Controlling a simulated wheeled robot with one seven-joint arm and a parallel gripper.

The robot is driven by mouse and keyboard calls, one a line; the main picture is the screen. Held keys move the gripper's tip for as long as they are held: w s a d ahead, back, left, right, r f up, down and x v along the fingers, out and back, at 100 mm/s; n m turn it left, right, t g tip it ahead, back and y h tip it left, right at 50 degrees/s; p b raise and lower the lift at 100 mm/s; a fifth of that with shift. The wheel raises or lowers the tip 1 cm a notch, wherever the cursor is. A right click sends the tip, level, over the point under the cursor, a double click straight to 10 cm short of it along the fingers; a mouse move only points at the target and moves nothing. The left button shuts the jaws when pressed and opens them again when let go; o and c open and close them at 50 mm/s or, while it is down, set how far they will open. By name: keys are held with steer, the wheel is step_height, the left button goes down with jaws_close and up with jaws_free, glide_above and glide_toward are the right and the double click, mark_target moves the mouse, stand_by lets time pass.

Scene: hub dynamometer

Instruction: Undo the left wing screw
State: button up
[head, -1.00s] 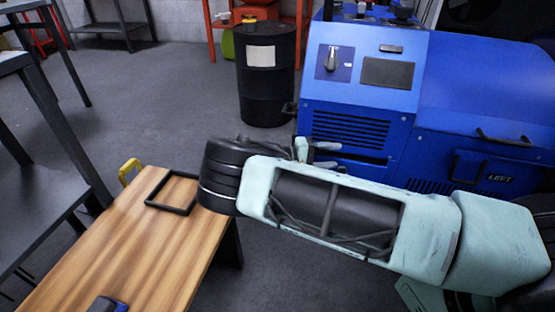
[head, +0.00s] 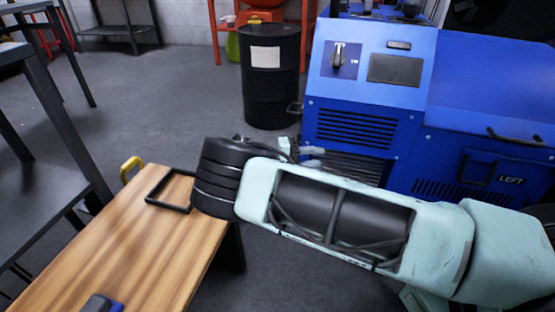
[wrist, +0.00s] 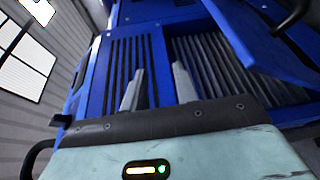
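The blue machine (head: 365,105) stands at the right in the head view, with a part marked LEFT (head: 511,180) on its front. I cannot make out a wing screw in either view. My gripper (head: 312,157) shows only partly in the head view, beyond my wrist and in front of the machine's lower vents. In the wrist view its two grey fingers (wrist: 158,86) stand apart with nothing between them. They point towards the machine's dark slats (wrist: 128,65); whether they touch anything cannot be told.
A wooden bench (head: 130,245) with a black frame (head: 150,201) lies at the lower left, close under my wrist. A black drum (head: 271,95) stands behind. In the wrist view a blue panel (wrist: 265,45) juts out at the right. Open floor lies left of the drum.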

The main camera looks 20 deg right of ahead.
steer(key=b+v, duration=0.5)
steer(key=v, duration=0.5)
steer(key=shift+a+r, duration=0.15)
stand_by(0.5)
stand_by(0.6)
